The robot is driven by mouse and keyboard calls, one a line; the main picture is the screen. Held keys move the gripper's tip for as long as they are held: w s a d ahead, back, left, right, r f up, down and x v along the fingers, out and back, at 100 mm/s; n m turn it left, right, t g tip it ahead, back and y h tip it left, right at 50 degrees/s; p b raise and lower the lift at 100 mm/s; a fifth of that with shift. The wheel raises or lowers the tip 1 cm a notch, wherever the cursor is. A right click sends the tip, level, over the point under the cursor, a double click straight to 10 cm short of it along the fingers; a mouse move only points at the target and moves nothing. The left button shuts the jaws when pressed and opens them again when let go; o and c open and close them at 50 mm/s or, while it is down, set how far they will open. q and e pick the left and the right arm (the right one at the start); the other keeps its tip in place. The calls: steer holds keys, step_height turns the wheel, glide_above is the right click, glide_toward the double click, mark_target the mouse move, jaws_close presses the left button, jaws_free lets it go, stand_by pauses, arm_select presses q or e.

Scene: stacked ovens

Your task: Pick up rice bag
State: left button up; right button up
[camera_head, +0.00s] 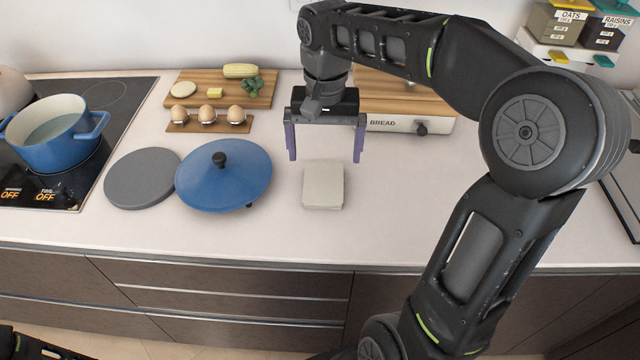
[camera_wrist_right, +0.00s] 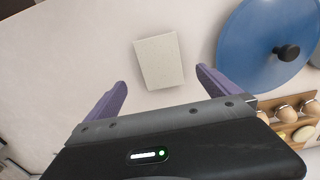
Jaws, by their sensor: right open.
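A small pale beige block-shaped packet, which looks like the rice bag (camera_head: 323,187), lies on the white counter right of the blue lid. It also shows in the right wrist view (camera_wrist_right: 159,62), a little beyond the fingertips and between their lines. My right gripper (camera_head: 325,158) is open and empty, with its purple fingers spread wide above and behind the packet, not touching it. In the right wrist view the two fingers (camera_wrist_right: 162,76) stand to either side. My left gripper is not visible; only a dark bit of my body shows at the lower left corner.
A blue lid (camera_head: 224,177) and a grey round disc (camera_head: 143,179) lie left of the packet. Behind stand an egg holder (camera_head: 209,125), a food board (camera_head: 188,92) and a bread box (camera_head: 398,124). A blue pot (camera_head: 50,133) stands on the hob. Counter right of the packet is clear.

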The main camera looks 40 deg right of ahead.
mark_target(323, 181)
steer(key=shift+f, duration=1.35)
steer(key=shift+f, duration=0.1)
step_height(323, 181, down, 5)
steer(key=shift+p, duration=0.5)
steer(key=shift+a, duration=0.1)
steer(key=shift+c, duration=0.6)
steer(key=c, duration=1.4)
